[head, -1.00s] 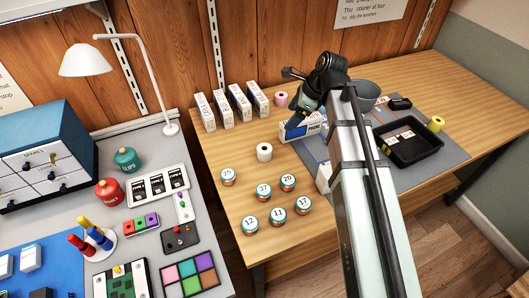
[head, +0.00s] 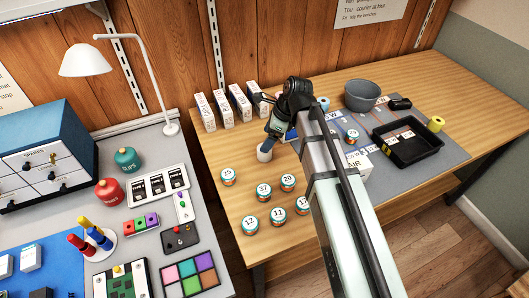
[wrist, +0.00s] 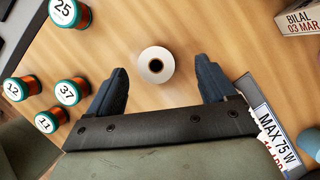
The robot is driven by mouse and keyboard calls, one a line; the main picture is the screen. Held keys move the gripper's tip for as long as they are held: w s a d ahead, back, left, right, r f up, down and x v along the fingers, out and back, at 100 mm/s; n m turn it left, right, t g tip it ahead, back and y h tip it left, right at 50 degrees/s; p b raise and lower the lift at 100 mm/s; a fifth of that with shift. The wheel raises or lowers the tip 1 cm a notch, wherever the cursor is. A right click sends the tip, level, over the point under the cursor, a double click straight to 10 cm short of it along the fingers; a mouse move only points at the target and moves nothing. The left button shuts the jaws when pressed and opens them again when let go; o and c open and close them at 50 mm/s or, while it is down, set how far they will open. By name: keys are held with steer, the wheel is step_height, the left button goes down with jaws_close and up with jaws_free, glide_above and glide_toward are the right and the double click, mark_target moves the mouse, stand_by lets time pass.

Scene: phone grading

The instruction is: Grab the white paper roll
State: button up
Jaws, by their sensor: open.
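The white paper roll (head: 264,154) stands upright on the wooden table, partly hidden by my gripper in the head view. In the wrist view the roll (wrist: 155,76) shows from above, with a brown core. My gripper (head: 270,142) is over the roll in the head view. In the wrist view my gripper (wrist: 162,72) is open, with one finger to each side of the roll. The roll lies between the fingertips or just ahead of them, and I see a gap on both sides. I cannot tell the height of the fingertips above the table.
Several numbered jars (head: 263,190) stand to the front left of the roll. White boxes (head: 222,108) stand in a row behind it. A grey mat (head: 375,125) with a black tray (head: 404,150) and a grey bowl (head: 362,96) is on the right. A yellow roll (head: 436,124) stands beyond the tray.

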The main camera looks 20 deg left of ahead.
steer(key=shift+s+a+f, duration=0.1)
steer(key=shift+s+f, duration=0.1)
steer(key=shift+f, duration=0.75)
steer(key=shift+d+x, duration=0.15)
steer(key=shift+x, duration=0.85)
steer(key=shift+d+x, duration=0.15)
steer(key=shift+x, duration=0.85)
steer(key=shift+s+f, duration=0.1)
steer(key=shift+s, duration=0.05)
steer(key=shift+c, duration=0.4)
steer(key=c, duration=1)
